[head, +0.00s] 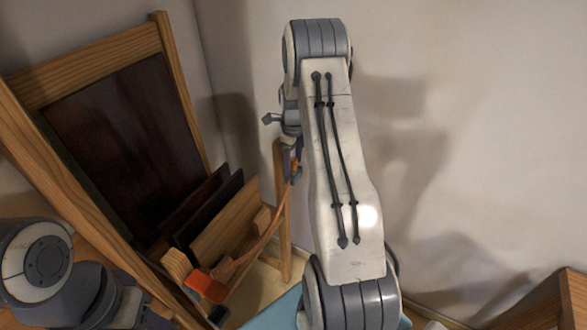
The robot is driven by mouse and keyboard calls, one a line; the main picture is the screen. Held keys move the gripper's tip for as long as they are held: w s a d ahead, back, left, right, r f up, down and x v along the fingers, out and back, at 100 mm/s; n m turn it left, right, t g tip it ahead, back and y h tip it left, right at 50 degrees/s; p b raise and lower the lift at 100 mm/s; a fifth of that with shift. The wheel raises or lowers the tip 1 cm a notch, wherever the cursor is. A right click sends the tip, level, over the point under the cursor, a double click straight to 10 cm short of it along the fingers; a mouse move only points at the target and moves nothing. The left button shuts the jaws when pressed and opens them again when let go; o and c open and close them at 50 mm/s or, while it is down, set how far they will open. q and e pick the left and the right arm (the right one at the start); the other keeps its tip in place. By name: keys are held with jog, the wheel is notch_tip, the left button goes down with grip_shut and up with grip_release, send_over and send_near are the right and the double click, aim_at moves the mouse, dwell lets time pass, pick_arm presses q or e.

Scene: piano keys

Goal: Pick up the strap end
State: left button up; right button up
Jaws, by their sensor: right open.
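An orange-brown strap (263,238) runs up from an orange block (206,286) at the lower middle to the top of a wooden post. Its upper end (294,168) is at the post, close to the dark finger parts of my right gripper (285,146). The right gripper is open, and my own arm partly hides it. I cannot tell whether a finger touches the strap. My left arm is at the lower left; its gripper (150,316) is only partly seen at the bottom edge, and its jaws cannot be made out.
A wooden frame with a dark panel (125,140) leans at the left. Dark slats (205,212) and wooden pieces stand beside the strap. The wooden post (284,235) rises near the wall corner. A wooden piece (555,305) is at the lower right. The wall (480,130) at the right is bare.

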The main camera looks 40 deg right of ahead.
grip_shut()
jog(key=shift+r, duration=0.1)
